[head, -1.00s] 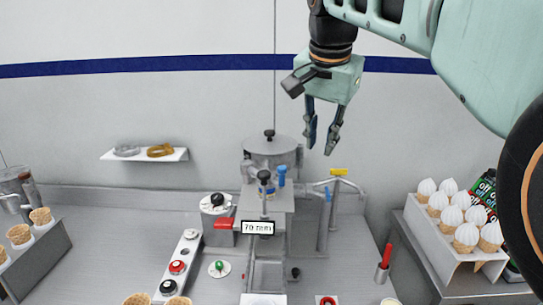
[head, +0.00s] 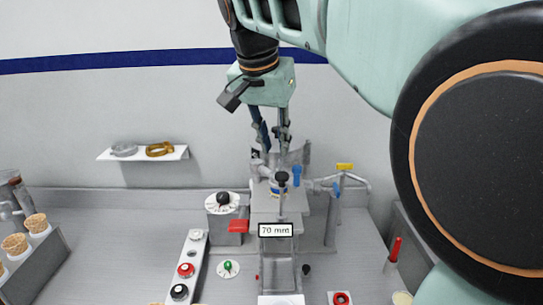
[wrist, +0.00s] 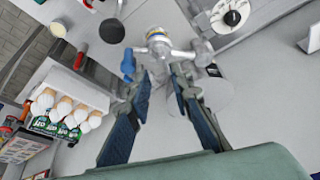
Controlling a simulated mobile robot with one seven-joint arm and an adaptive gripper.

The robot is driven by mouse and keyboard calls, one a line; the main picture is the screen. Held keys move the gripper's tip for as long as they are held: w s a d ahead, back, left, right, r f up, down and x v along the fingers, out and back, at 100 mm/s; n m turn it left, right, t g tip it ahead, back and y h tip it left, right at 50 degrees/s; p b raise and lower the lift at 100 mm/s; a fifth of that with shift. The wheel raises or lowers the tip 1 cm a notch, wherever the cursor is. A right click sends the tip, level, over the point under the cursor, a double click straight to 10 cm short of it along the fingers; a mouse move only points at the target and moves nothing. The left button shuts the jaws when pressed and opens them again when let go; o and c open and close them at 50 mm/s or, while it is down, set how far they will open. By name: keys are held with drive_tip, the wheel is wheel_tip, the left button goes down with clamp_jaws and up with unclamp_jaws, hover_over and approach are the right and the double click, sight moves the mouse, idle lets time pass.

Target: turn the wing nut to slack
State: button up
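In the wrist view a grey fitting with arms to both sides (wrist: 160,58) lies just beyond my fingertips; it looks like the wing nut, but I cannot be sure. A yellow and blue ring (wrist: 157,37) sits behind it, and a blue knob (wrist: 128,62) is at its left. My gripper (head: 271,150) points down over the back of the central machine (head: 272,213). Its two fingers also show in the wrist view (wrist: 160,80), apart, with a gap between the tips. I see nothing held. In the head view the fingers partly hide the fitting.
A black-topped post (head: 282,180), a blue handle (head: 297,172) and a yellow-handled pipe (head: 344,168) stand close around my gripper. A wall shelf (head: 142,153) holds two rings.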

sight(279, 169)
drive_tip(key=x, duration=0.7)
drive_tip(key=shift+a, duration=0.1)
